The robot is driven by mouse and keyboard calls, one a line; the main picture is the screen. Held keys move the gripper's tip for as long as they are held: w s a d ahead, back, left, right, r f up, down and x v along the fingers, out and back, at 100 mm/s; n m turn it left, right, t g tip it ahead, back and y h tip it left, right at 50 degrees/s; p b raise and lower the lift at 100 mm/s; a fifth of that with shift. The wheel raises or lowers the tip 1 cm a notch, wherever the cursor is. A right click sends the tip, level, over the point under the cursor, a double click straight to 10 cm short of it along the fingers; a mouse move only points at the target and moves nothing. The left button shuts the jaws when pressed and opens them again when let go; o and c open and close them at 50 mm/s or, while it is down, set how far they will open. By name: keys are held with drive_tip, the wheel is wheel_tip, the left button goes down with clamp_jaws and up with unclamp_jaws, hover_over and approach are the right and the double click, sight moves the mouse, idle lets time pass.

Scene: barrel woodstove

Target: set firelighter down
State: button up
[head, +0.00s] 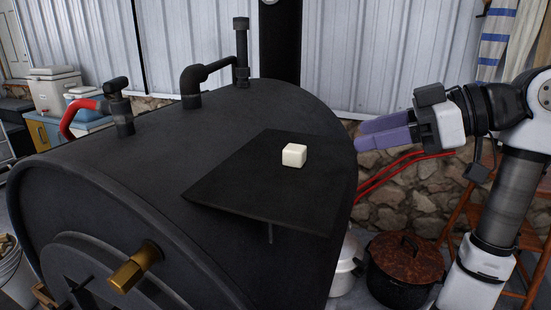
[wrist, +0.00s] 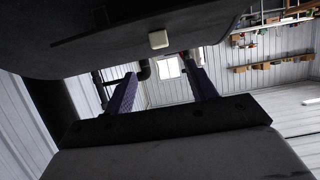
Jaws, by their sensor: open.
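The firelighter is a small white cube (head: 294,155). It rests on a flat black plate (head: 235,180) on the right side of the black barrel stove (head: 110,170). My gripper (head: 385,132), with purple fingers, is right of the cube and apart from it, its fingertips pointing left. In the wrist view, the two fingers of my gripper (wrist: 160,75) stand apart with nothing between them. The wrist view also shows the cube (wrist: 158,40) on the plate (wrist: 100,45), beyond the fingertips. Nothing covers the cube.
Black pipes (head: 242,50) rise at the back of the stove. A red handle (head: 78,115) is at the left, and a brass knob (head: 135,268) is in front. A lidded pot (head: 403,265) and a white pot (head: 347,265) stand low at right. The plate around the cube is clear.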

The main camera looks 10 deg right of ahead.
sight(299, 148)
drive_tip(key=x, duration=0.8)
drive_tip(key=shift+s+f, duration=0.1)
drive_tip(key=shift+r+p+x, duration=0.2)
drive_tip(key=shift+p+x, duration=0.3)
drive_tip(key=shift+x, duration=2.25)
drive_tip(key=c, duration=1.1)
